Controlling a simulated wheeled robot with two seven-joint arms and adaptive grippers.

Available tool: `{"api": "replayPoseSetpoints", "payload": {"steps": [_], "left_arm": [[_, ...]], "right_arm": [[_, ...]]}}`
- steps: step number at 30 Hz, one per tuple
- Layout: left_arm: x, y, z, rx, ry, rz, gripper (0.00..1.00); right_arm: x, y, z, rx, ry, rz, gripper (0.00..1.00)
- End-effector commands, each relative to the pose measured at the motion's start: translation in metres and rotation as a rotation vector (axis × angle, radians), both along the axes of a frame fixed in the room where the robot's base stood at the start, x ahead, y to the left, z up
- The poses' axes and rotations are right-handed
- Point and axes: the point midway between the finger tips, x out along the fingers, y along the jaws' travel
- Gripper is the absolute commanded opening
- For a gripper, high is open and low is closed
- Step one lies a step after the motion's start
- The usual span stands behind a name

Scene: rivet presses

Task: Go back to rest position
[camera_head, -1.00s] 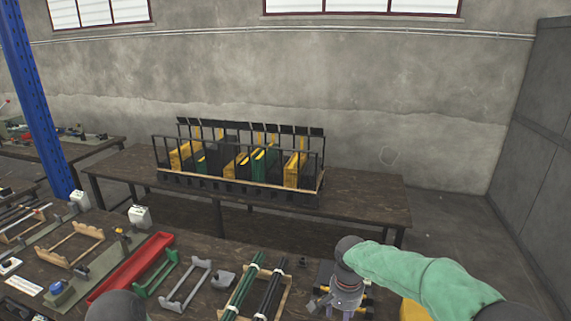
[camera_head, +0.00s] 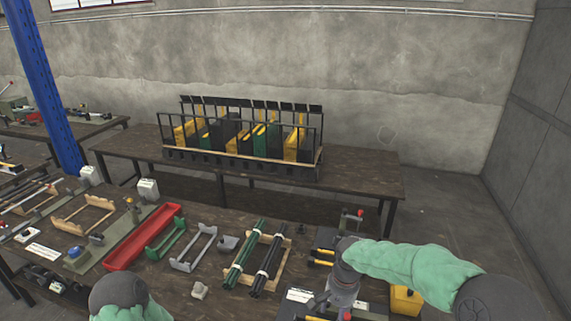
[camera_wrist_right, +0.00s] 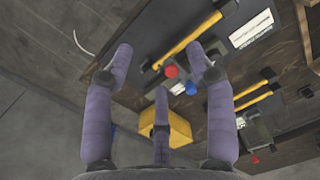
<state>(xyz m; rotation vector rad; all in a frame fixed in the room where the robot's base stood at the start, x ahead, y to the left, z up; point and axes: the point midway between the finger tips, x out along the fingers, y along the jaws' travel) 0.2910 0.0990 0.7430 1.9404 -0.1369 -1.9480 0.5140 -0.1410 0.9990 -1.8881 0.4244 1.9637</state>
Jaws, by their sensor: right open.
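My right arm in its green sleeve comes in from the right in the head view. Its gripper (camera_head: 338,298) hangs over the front right of the near workbench (camera_head: 180,295). In the right wrist view the gripper (camera_wrist_right: 160,62) has its purple-grey fingers spread wide with nothing between them. Beyond the fingers are a red knob (camera_wrist_right: 171,71), a blue knob (camera_wrist_right: 191,88) and yellow handles. My left arm's grey joint and green sleeve show at the bottom left of the head view; its gripper is out of frame.
A yellow bin (camera_head: 405,300) is beside the right forearm; it also shows in the wrist view (camera_wrist_right: 178,128). A press with a red knob (camera_head: 348,222) stands behind the gripper. Dark rods (camera_head: 257,255) and a red tray (camera_head: 143,238) lie left. A rack (camera_head: 242,160) stands on the far table.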

Motion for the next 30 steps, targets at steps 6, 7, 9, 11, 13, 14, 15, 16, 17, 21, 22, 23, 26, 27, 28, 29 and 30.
{"api": "replayPoseSetpoints", "payload": {"steps": [6,7,9,11,13,14,15,16,17,21,22,23,26,27,28,29,30], "left_arm": [[-0.001,0.0,0.0,0.0,0.002,-0.001,0.46],[-0.001,0.0,0.0,0.0,0.002,-0.001,0.46],[-0.001,0.0,0.0,0.0,0.002,-0.001,0.46],[-0.001,0.0,0.0,0.0,0.002,-0.001,0.46],[-0.001,0.0,0.0,0.0,0.002,-0.001,0.46],[-0.001,0.0,0.0,0.0,0.002,-0.001,0.46],[-0.001,0.0,0.0,0.0,0.002,-0.001,0.46],[-0.001,0.0,0.0,0.0,0.002,-0.001,0.46],[-0.001,0.0,0.0,0.0,0.002,-0.001,0.46],[-0.001,0.0,0.0,0.0,0.002,-0.001,0.46],[-0.001,0.0,0.0,0.0,0.002,-0.001,0.46],[-0.001,0.0,0.0,0.0,0.002,-0.001,0.46],[-0.001,0.0,0.0,0.0,0.002,-0.001,0.46],[-0.001,0.0,0.0,0.0,0.002,-0.001,0.46],[-0.001,0.0,0.0,0.0,0.002,-0.001,0.46],[-0.001,0.0,0.0,0.0,0.002,-0.001,0.46],[-0.001,0.0,0.0,0.0,0.002,-0.001,0.46]], "right_arm": [[-0.017,0.007,-0.057,0.072,0.018,0.06,0.56],[-0.021,0.008,-0.066,0.084,0.019,0.067,0.56],[-0.031,0.012,-0.09,0.115,0.023,0.089,0.56],[-0.043,0.014,-0.112,0.146,0.024,0.104,0.56],[-0.062,0.018,-0.142,0.185,0.026,0.125,0.56],[-0.072,0.02,-0.155,0.203,0.024,0.132,0.56],[-0.086,0.021,-0.173,0.227,0.021,0.141,0.56],[-0.097,0.023,-0.185,0.243,0.017,0.147,0.56],[-0.108,0.024,-0.196,0.256,0.011,0.15,0.56],[-0.153,0.027,-0.233,0.294,-0.014,0.162,0.56],[-0.162,0.028,-0.239,0.298,-0.019,0.163,0.56],[-0.17,0.028,-0.244,0.301,-0.022,0.165,0.56],[-0.194,0.028,-0.256,0.303,-0.035,0.169,0.56],[-0.204,0.027,-0.26,0.302,-0.038,0.17,0.56],[-0.211,0.027,-0.262,0.301,-0.04,0.17,0.56],[-0.217,0.027,-0.264,0.299,-0.044,0.173,0.56],[-0.226,0.027,-0.267,0.298,-0.045,0.174,0.56]]}}
